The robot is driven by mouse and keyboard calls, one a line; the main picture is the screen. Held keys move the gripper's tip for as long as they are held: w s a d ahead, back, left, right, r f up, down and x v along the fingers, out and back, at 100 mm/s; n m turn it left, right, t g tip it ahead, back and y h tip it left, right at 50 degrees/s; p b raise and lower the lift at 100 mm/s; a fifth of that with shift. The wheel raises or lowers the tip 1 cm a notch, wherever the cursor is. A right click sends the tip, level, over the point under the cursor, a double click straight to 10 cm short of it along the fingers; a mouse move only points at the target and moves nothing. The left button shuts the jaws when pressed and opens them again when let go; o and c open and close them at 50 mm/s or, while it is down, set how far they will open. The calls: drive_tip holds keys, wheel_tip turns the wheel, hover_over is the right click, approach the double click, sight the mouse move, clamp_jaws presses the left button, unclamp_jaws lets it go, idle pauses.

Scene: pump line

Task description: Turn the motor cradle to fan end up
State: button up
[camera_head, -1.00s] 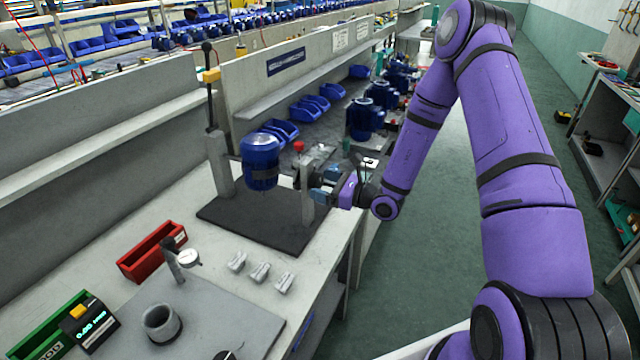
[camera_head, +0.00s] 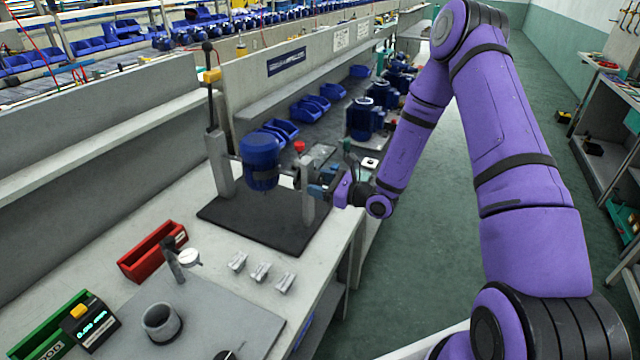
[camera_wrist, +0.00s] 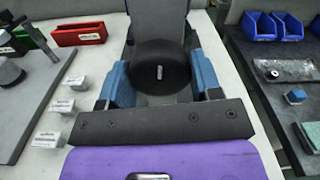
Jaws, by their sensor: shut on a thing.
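The blue motor (camera_head: 261,162) hangs in the motor cradle between a left post (camera_head: 217,165) and a right post (camera_head: 307,200), above a dark mat. Its rounded blue end faces up, and it looks about upright. My gripper (camera_head: 322,190) is at the outer side of the right post. In the wrist view my gripper (camera_wrist: 160,84) has its blue fingers on either side of a round black knob (camera_wrist: 160,66) and is shut on it. The motor is hidden from the wrist view.
A tall lever with a yellow collar (camera_head: 210,77) rises by the left post, and a red knob (camera_head: 299,147) stands behind. A red bin (camera_head: 152,251), several small grey blocks (camera_head: 260,272) and a grey cup (camera_head: 161,323) lie in front. The aisle (camera_head: 440,260) right is clear.

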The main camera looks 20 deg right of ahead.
drive_tip(key=shift+n, duration=0.3)
drive_tip(key=o, duration=1.3)
drive_tip(key=v, duration=1)
drive_tip(key=shift+s+d, duration=0.25)
drive_tip(key=shift+d, duration=0.05)
drive_tip(key=shift+r, duration=0.1)
